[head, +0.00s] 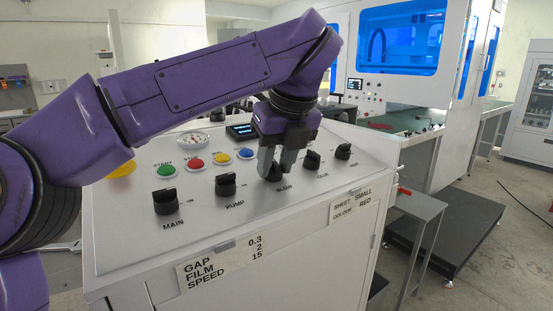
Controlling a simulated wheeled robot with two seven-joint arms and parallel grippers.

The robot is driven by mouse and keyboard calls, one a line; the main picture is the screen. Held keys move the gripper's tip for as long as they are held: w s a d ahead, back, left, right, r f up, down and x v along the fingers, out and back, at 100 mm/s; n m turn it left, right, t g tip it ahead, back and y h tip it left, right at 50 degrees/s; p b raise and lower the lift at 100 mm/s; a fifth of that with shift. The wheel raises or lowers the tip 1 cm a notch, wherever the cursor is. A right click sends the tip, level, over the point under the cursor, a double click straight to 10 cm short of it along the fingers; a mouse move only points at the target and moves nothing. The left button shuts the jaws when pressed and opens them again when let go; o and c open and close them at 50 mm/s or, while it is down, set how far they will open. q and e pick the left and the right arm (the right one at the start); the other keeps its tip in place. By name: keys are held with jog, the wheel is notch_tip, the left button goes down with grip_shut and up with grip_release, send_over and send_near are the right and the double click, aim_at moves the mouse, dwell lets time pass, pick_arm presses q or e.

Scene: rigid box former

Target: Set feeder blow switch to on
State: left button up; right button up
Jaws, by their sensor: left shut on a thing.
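The blow switch (274,175) is a black rotary knob in the row on the sloped light-grey panel; its small label below is hard to read. My left gripper (278,166) comes down over it from above, its grey fingers shut on the knob. The fingers hide much of the knob, so I cannot tell which way it is turned. My right gripper is not in view.
The main knob (166,201) and pump knob (226,185) are left of the gripper. Two more black knobs (312,160) (344,152) are right of it. Coloured buttons, including a red one (195,166), a gauge (193,140) and a small display (242,130) lie behind.

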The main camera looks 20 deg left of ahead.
pick_arm(q)
jog(key=m+p, duration=0.1)
jog(key=m, duration=0.3)
jog(key=shift+h, duration=0.3)
jog(key=m+p, duration=0.2)
jog(key=m, duration=0.3)
jog(key=shift+s+a+h+p, duration=0.1)
jog(key=shift+h+p, duration=0.3)
jog(key=m+h+p, duration=0.1)
jog(key=m+p, duration=0.3)
jog(key=m, duration=0.1)
jog(key=shift+m+p, duration=0.35)
jog(key=shift+m, duration=0.05)
jog(key=shift+f+m+p, duration=0.2)
jog(key=shift+m+p, duration=0.6)
jog(key=shift+m, duration=0.1)
jog(key=shift+f, duration=0.1)
jog(key=o, duration=1)
jog(key=shift+w, duration=0.2)
